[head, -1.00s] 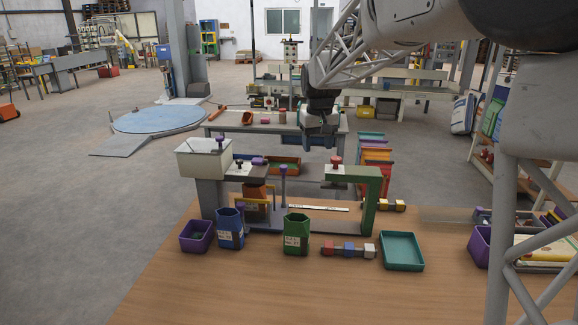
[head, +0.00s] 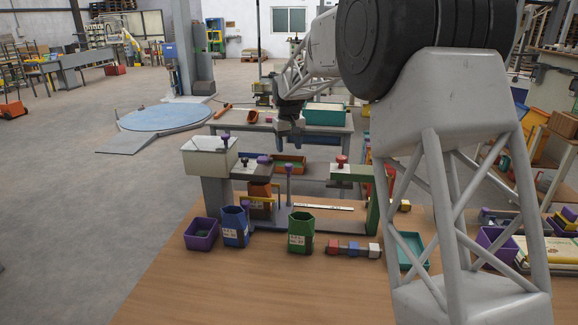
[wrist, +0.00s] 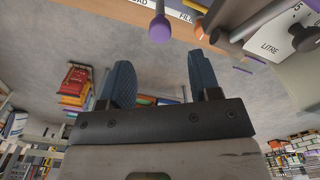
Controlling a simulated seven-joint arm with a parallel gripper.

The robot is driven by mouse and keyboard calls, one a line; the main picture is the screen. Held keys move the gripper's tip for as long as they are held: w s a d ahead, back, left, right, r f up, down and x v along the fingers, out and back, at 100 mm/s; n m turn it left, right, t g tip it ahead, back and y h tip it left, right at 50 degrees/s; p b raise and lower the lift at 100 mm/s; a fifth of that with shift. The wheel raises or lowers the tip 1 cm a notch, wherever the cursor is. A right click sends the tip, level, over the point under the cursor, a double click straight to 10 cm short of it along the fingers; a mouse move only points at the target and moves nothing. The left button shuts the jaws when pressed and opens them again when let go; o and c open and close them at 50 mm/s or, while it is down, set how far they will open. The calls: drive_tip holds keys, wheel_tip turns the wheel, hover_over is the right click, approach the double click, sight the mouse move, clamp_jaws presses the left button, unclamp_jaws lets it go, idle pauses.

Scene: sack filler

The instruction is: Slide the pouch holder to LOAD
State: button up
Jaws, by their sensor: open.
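The sack filler stands on the table, with a white hopper (head: 210,157) at left and a green frame (head: 376,195) at right. A yellow-framed part (head: 258,208), apparently the pouch holder, is low under the hopper side. A grey post with a purple knob (head: 288,160) stands beside it; I cannot tell whether they are joined. In the wrist view a purple knob (wrist: 164,28) shows beyond the fingers, near a white strip (wrist: 184,10) with partly cut lettering. My gripper (head: 290,139) is open and empty, above and apart from the knob; its fingers (wrist: 160,82) show nothing between them.
A purple bin (head: 201,234), blue cup (head: 235,226) and green cup (head: 301,233) stand along the front. Small blocks (head: 353,249) lie right of them. A red knob (head: 341,160) tops the right station. My arm partly hides the teal tray (head: 407,240).

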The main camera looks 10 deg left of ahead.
sight(289, 165)
drive_tip(key=shift+f, duration=0.1)
drive_tip(key=shift+f, duration=3.8)
clamp_jaws()
